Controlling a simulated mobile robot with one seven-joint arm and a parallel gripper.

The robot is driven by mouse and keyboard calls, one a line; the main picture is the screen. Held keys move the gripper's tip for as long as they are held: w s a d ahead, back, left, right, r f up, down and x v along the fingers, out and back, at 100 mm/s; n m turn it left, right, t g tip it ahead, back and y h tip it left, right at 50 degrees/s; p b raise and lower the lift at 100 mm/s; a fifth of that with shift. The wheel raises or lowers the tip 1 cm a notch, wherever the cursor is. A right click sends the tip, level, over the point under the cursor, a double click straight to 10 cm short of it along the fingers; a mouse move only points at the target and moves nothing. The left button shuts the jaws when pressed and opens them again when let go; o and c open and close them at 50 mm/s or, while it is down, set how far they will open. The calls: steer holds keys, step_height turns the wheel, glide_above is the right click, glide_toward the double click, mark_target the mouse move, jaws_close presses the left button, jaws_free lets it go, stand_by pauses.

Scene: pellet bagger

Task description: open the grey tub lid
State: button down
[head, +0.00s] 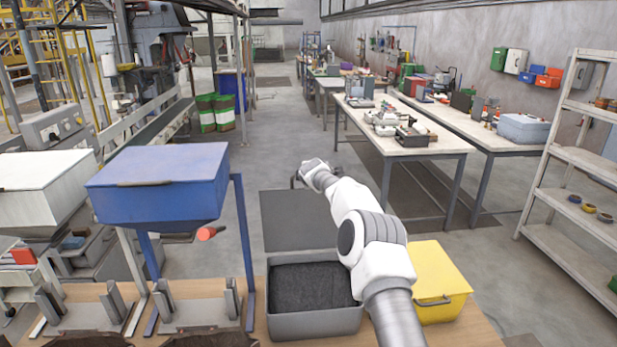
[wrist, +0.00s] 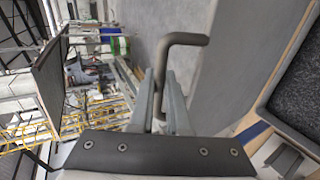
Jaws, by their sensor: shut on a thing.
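The grey tub (head: 315,322) stands at the front of the wooden bench, its mouth uncovered and dark pellets (head: 310,285) inside. Its grey lid (head: 298,222) is raised behind the mouth, a flat panel standing up from the tub's far side. My gripper (head: 298,178) is at the lid's upper edge, partly hidden by my wrist in the head view. In the wrist view my gripper (wrist: 160,85) is shut on the lid's dark bent handle (wrist: 186,38). The lid's grey face (wrist: 240,60) lies right of the handle, with the tub's pellets (wrist: 300,85) farther right.
A yellow tub (head: 440,285) with its lid down stands right of the grey tub, close to my arm. A blue hopper (head: 170,180) on a frame stands to the left, with a white one beyond it. Open floor (head: 265,160) lies behind the lid.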

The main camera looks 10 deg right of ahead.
steer(key=shift+w, duration=0.15)
stand_by(0.3)
steer(key=c, duration=0.9)
jaws_free()
steer(key=shift+b+v, duration=1.05)
steer(key=shift+v, duration=0.05)
steer(key=b+v, duration=0.5)
steer(key=v, duration=1)
